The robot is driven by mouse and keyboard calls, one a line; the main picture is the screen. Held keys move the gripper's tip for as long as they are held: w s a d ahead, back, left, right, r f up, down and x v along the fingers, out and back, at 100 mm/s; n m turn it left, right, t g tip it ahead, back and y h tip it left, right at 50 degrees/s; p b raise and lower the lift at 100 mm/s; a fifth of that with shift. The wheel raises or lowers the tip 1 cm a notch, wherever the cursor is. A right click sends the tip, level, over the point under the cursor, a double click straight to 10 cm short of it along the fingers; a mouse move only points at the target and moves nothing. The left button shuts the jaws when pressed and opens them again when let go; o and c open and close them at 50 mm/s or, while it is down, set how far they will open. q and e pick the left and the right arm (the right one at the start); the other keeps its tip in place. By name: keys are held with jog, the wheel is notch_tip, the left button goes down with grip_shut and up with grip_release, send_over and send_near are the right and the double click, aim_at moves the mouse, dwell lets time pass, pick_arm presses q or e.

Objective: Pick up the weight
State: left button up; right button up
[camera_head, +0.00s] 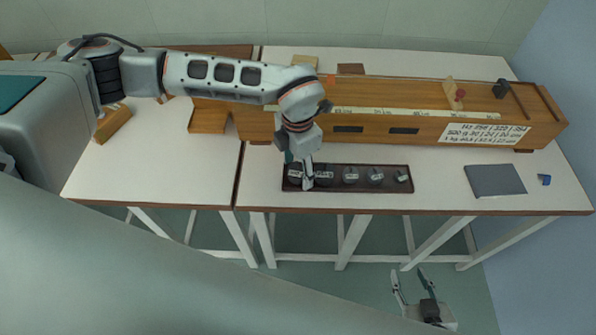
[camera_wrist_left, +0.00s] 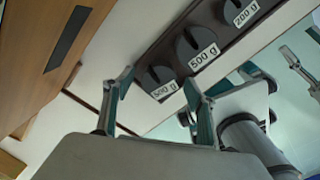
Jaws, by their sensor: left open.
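A dark tray (camera_head: 338,189) on the bench holds a row of several dark weights with white labels. My left gripper (camera_head: 301,173) is over the tray's left end, pointing down. In the left wrist view my left gripper (camera_wrist_left: 158,82) is open, with the end 500 g weight (camera_wrist_left: 155,77) showing between its fingertips. I cannot tell whether the fingers touch it. A second 500 g weight (camera_wrist_left: 190,46) and a 200 g weight (camera_wrist_left: 238,13) follow along the tray. My right gripper (camera_head: 412,282) is open and empty, low in front of the bench.
A long wooden spectrometer box (camera_head: 385,112) with a paper label stands behind the tray. A grey pad (camera_head: 494,180) and a small blue object (camera_head: 544,179) lie at the right. Wooden blocks (camera_head: 112,124) are on the left bench. The white top between tray and pad is clear.

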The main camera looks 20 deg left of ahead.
pick_arm(q)
jog(key=c, duration=1.5)
jog(key=shift+r, duration=0.1)
grip_shut()
